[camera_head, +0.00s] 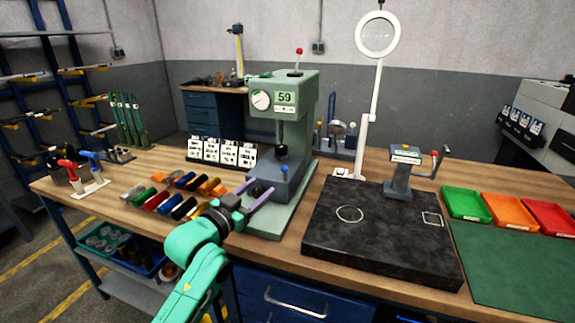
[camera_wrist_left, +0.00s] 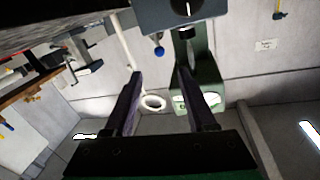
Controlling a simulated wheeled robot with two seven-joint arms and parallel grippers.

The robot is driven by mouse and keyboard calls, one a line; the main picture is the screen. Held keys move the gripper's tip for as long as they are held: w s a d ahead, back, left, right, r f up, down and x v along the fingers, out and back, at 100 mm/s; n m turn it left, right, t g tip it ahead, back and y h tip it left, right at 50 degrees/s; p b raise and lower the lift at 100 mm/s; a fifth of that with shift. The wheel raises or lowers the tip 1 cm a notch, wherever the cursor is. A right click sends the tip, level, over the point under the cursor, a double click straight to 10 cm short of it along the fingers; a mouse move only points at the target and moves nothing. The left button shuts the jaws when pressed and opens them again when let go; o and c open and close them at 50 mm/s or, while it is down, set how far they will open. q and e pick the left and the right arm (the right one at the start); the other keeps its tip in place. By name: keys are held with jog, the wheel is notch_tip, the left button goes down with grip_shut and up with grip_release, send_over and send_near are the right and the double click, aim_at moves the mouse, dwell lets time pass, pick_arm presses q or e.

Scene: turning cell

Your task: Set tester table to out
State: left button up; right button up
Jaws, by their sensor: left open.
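The tester (camera_head: 297,100) is a green press-like machine with a dial and a display reading 59. Its table (camera_head: 276,180) is a dark grey block low on the front of the green base, with a blue ball knob (camera_head: 284,169). My left gripper (camera_head: 263,186) is open and empty, at the table's front left, its fingers pointing toward the block. In the left wrist view the open fingers (camera_wrist_left: 160,74) point toward the tester (camera_wrist_left: 198,70), seen tilted. The blue knob (camera_wrist_left: 158,51) shows beyond the fingertips, apart from them. My right gripper is out of view.
Several coloured cylinders (camera_head: 171,203) lie on the bench left of my gripper. A black slab (camera_head: 385,245) with a cranked grey device (camera_head: 402,175) stands to the right, near a white ring lamp (camera_head: 378,35). Green, orange and red trays (camera_head: 508,211) sit far right.

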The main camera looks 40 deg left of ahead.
aim_at(284, 170)
pick_arm(q)
jog(key=w+p, duration=0.1)
jog(key=w, duration=0.3)
jog(key=w+a, duration=0.1)
jog(key=w, duration=0.3)
jog(key=w+p, duration=0.1)
jog(key=w, duration=0.3)
jog(key=shift+a+p, duration=0.3)
jog(key=shift+p, duration=0.05)
jog(key=shift+w, duration=0.15)
jog(key=shift+f, duration=0.1)
jog(key=shift+c, duration=0.9)
grip_shut()
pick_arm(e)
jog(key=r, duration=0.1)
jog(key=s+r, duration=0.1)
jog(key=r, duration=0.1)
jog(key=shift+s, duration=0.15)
